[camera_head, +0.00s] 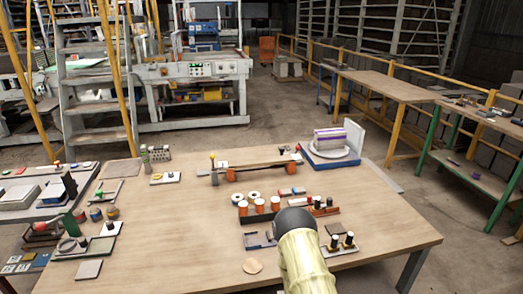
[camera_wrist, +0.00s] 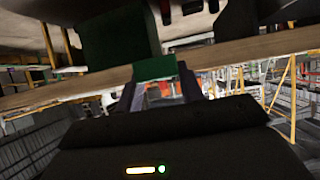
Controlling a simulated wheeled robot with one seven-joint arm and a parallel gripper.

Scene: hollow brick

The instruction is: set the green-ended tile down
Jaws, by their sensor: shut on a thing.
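My gripper (camera_wrist: 158,80) shows in the wrist view, its two dark fingers shut on the green-ended tile. The tile's green end (camera_wrist: 155,68) shows between the fingertips; the rest of the tile is hard to make out. In the head view my pale arm and its dark joint rise at the front of the table and hide the gripper and the tile. I cannot tell whether the tile touches anything.
The wooden table (camera_head: 180,240) has bare room at its front left. A blue-based stand (camera_head: 328,160) is at the back right.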

